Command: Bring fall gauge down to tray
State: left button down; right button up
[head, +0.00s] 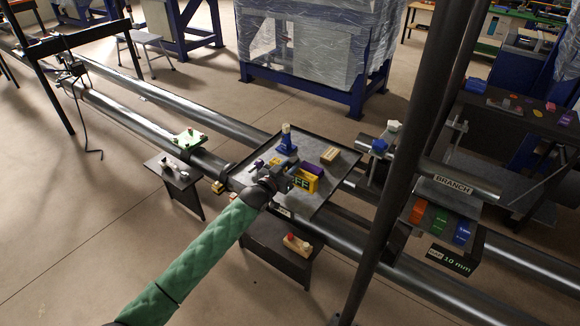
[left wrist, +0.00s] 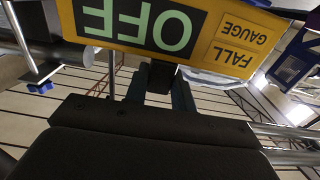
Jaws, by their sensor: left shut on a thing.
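The fall gauge (head: 309,181) is a yellow box with a dark letter display, and it shows over the dark tray (head: 322,147) in the head view. In the left wrist view the fall gauge (left wrist: 236,42) fills the top, upside down, reading OFF and FALL GAUGE. My left gripper (head: 284,184) is shut on the gauge; its dark fingers (left wrist: 160,80) reach up to the gauge's lower edge in the wrist view. I cannot tell whether the gauge touches the tray. My right gripper is not in view.
On the tray stand a blue tool (head: 287,142) and a wooden block (head: 330,154); a purple piece (head: 312,168) shows beside the gauge. A dark upright post (head: 400,170) stands to the right. Long pipes (head: 215,120) run beneath the tray. A BRANCH pipe (head: 453,182) lies right.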

pick_arm(q)
jog(key=shift+f+b, duration=1.15)
jog(key=shift+f, duration=0.7)
dwell(1.2)
jog(key=c, duration=1.1)
grip_release()
jog(key=shift+p+v, duration=0.7)
jog(key=shift+v, duration=0.85)
jog(key=p+v, duration=0.2)
jog(key=v, duration=0.4)
